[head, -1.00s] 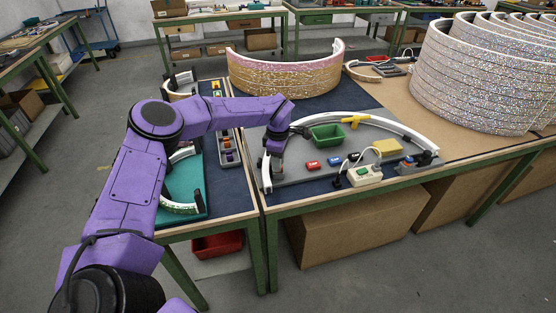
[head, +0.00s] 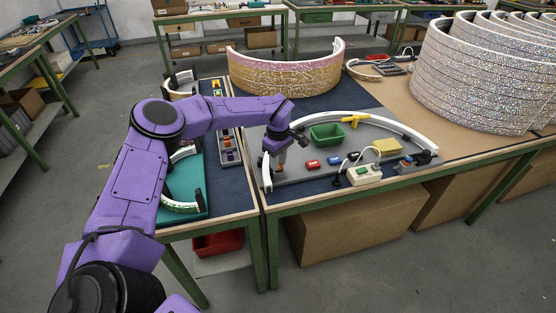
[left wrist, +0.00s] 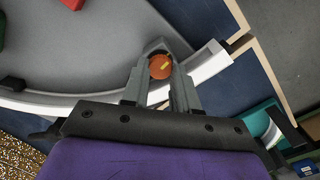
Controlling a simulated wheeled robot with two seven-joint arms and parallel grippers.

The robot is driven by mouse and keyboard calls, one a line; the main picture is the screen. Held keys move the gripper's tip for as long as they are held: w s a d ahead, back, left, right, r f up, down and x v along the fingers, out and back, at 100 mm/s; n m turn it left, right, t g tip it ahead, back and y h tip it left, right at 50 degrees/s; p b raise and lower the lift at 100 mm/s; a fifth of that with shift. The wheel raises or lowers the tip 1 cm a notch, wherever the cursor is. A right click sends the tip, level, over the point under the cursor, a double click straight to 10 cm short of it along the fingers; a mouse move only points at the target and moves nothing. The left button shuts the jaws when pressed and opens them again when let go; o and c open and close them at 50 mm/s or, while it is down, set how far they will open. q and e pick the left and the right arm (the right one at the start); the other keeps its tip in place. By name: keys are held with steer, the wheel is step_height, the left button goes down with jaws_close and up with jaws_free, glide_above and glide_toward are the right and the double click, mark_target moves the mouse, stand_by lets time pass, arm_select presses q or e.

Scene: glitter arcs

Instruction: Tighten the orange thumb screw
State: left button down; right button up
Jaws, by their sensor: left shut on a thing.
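The orange thumb screw (left wrist: 160,67) is a round knob with a yellow mark on top, in the left wrist view. It stands at the white arc rail (left wrist: 211,62), on the grey board (left wrist: 90,45). My left gripper (left wrist: 161,74) comes down over the screw with a finger on either side, shut on it. In the head view my left gripper (head: 277,160) is at the left end of the white arc (head: 385,122), with a bit of orange (head: 282,166) below it. The fingers hide part of the screw and its base. My right gripper is not in view.
A glittery curved panel (head: 285,76) stands behind. A teal mat (head: 184,182) is to the left.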

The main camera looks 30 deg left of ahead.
arm_select(q)
steer(key=shift+w+a+r, duration=0.1)
steer(key=shift+w+r, duration=0.1)
steer(key=shift+r, duration=0.05)
steer(key=c, duration=1)
jaws_free()
steer(key=shift+o, duration=0.8)
steer(key=shift+s+f, duration=0.15)
step_height(320, 180, up, 11)
steer(key=b, duration=0.2)
steer(key=shift+f, duration=0.2)
